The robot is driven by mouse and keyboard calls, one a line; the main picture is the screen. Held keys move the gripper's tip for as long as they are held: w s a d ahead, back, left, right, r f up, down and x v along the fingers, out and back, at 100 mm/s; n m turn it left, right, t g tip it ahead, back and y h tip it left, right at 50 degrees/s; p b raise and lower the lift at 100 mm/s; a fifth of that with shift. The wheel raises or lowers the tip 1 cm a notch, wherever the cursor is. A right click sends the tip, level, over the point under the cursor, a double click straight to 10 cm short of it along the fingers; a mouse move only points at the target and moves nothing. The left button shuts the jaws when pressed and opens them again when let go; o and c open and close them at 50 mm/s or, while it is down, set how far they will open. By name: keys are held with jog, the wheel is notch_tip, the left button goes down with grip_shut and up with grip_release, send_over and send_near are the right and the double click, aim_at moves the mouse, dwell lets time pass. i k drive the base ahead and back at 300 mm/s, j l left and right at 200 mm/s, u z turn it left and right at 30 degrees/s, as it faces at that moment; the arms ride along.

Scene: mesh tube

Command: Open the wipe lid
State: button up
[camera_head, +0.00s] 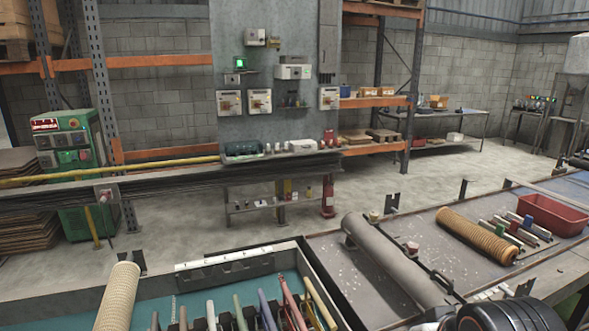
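No wipe container or wipe lid can be clearly made out. A small white box (302,145) sits on the narrow ledge below the grey wall panel at the back, far from the camera. It is too small to tell whether it is a wipe box or has a lid.
A bench with a grey roller (390,262), a tan mesh tube (477,235) and a red bin (553,213) fills the right front. A tray with several coloured rods (268,308) and a cream tube (117,297) is at front left. Concrete floor (250,235) lies open beyond.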

aim_at(422, 288)
jog(key=k+l, duration=0.1)
jog(key=l, duration=0.25)
jog(key=k+l, duration=0.1)
jog(key=l, duration=0.25)
jog(key=k+l, duration=0.1)
jog(key=l, duration=0.25)
jog(key=l+z, duration=0.1)
jog(key=l, duration=0.6)
jog(key=i+l+z, duration=0.1)
jog(key=l, duration=0.6)
jog(key=i+l, duration=0.1)
jog(key=i, duration=0.35)
jog(key=i+l, duration=0.1)
jog(key=i, duration=0.35)
jog(key=z, duration=0.1)
